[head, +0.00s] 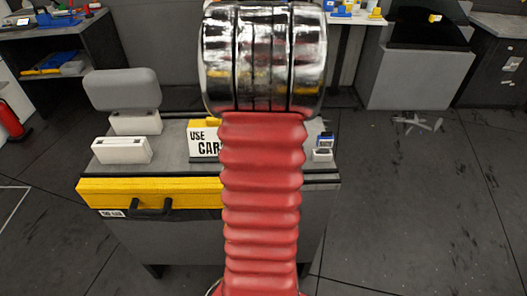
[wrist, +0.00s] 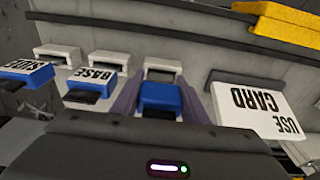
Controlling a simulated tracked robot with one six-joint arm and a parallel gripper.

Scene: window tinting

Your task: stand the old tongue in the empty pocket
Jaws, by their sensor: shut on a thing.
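In the wrist view my gripper (wrist: 160,100) has its two purple-grey fingers on either side of a blue piece with a dark lower end, which I take to be the old tongue (wrist: 160,96). A white pocket (wrist: 163,66) shows just beyond it. I cannot tell whether the tongue's lower end is inside that pocket or above it. To the left are two similar blue pieces, marked BASE (wrist: 92,77) and SIDE (wrist: 27,71), each at a white pocket of its own. In the head view my arm hides the gripper and the held tongue.
A white USE CARD sign (wrist: 262,108) stands close to the right finger; it also shows in the head view (head: 204,140). A white box (head: 122,150) and a grey pad (head: 122,90) are on the bench's left. A yellow front edge (head: 150,192) carries a black handle.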

